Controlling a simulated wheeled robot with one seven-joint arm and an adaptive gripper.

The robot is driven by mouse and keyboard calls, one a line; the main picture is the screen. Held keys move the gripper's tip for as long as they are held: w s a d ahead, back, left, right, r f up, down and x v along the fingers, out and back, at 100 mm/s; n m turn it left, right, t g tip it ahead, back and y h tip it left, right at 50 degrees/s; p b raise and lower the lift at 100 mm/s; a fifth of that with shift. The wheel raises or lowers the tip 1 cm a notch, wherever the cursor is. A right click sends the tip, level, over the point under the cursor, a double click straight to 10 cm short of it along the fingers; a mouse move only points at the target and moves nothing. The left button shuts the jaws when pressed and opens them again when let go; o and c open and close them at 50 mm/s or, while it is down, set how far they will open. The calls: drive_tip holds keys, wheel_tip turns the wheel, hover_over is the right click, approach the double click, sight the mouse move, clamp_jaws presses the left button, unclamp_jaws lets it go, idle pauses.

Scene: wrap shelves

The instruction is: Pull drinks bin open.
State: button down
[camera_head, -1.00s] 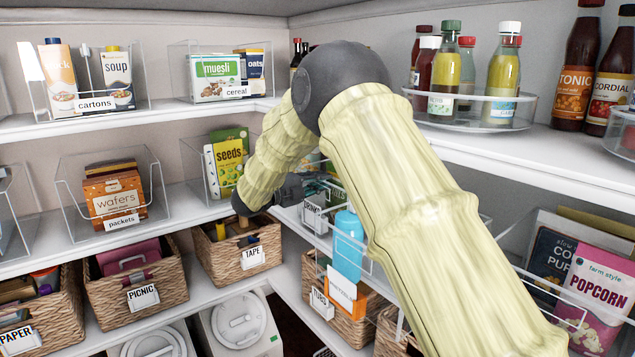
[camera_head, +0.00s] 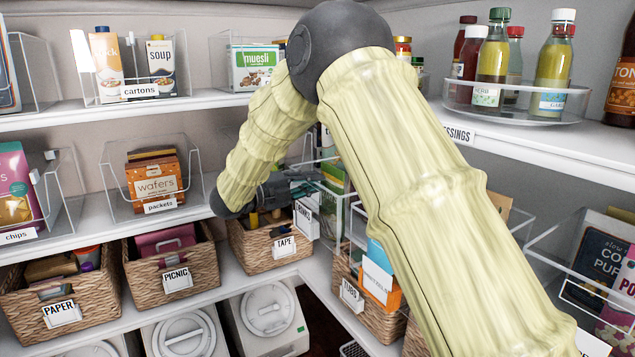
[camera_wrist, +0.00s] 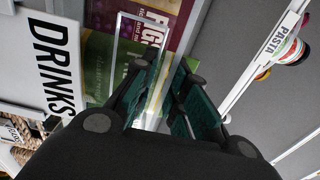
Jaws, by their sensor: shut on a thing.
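The drinks bin is a clear box on the middle shelf at the corner, with a white DRINKS label (camera_head: 306,219) on its front. The label is large and tilted in the wrist view (camera_wrist: 52,65). A green carton and a dark red one stand in the bin. My gripper (camera_head: 304,186) is at the bin's front, just above the label. In the wrist view its green finger pads (camera_wrist: 165,100) are shut on a clear part of the bin, seemingly its front rim or handle. My arm hides much of the bin's right side.
A TAPE basket (camera_head: 262,240) stands below left of the bin, and a TUBS basket (camera_head: 350,296) below right. The packets bin (camera_head: 118,182) is to the left on the middle shelf. Bottles stand on a turntable (camera_head: 520,112) on the upper right shelf.

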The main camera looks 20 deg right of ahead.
drive_tip(key=c, duration=1.4)
unclamp_jaws()
drive_tip(key=shift+a, duration=0.1)
drive_tip(key=a, duration=0.4)
drive_tip(key=s+a, duration=0.1)
drive_tip(key=a, duration=0.2)
drive_tip(key=s+a, duration=0.1)
drive_tip(key=a, duration=0.3)
drive_tip(key=shift+s+a, duration=0.15)
drive_tip(key=shift+a, duration=0.2)
